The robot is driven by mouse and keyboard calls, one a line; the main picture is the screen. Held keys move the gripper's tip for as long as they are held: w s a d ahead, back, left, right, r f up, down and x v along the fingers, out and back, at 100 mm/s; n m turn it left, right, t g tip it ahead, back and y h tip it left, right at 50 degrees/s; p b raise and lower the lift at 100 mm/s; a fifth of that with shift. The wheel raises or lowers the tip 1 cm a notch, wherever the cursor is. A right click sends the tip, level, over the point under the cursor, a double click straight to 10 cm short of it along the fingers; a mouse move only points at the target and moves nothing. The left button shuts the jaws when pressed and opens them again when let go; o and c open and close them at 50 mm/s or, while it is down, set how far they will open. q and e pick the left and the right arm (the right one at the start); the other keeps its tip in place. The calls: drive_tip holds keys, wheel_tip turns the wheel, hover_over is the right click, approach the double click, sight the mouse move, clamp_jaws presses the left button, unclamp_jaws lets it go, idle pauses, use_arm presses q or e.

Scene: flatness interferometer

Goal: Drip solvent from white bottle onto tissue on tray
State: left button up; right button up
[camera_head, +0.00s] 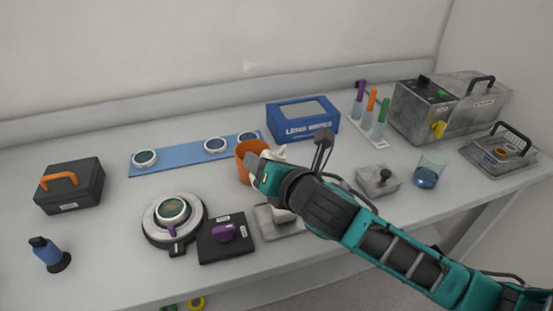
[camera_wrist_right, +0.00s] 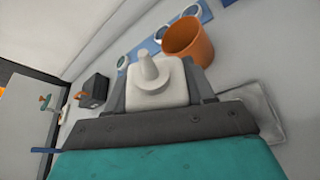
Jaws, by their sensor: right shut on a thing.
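The white bottle (camera_wrist_right: 158,84) with a pointed nozzle is between the two fingers of my right gripper (camera_wrist_right: 160,90), which is shut on it. In the head view my right gripper (camera_head: 262,178) is over the middle of the table, and the bottle (camera_head: 277,153) shows only in part behind it. A pale patch on the tray may be the tissue, but I cannot tell. My left gripper is not in view.
An orange cup (camera_head: 243,160) stands close behind the gripper. A black pad (camera_head: 210,247) with a purple knob and a round stage (camera_head: 152,232) are left of the tray. A lidded grey block (camera_head: 378,180) and a blue-liquid beaker (camera_head: 430,172) stand to the right.

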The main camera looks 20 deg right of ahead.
drive_tip(key=shift+a+f+m+y, duration=0.25)
drive_tip(key=shift+f+m+y, duration=0.15)
drive_tip(key=shift+f+m, duration=0.15)
drive_tip(key=f+m, duration=0.1)
drive_tip(key=a+f+m+y, duration=0.1)
drive_tip(key=shift+a+f+m+t+y, duration=0.2)
drive_tip(key=shift+m+t+y, duration=0.1)
drive_tip(key=shift+m, duration=0.05)
drive_tip(key=f+m+b, duration=0.1)
drive_tip(key=m+b, duration=0.1)
drive_tip(key=a+f+m+t+y+b, duration=0.1)
drive_tip(key=m+b, duration=0.1)
drive_tip(key=shift+f, duration=0.15)
drive_tip(key=shift+a+m+t+y+b, duration=0.1)
drive_tip(key=shift+m+t+y+b, duration=0.35)
drive_tip(key=shift+m, duration=0.75)
idle(2.0)
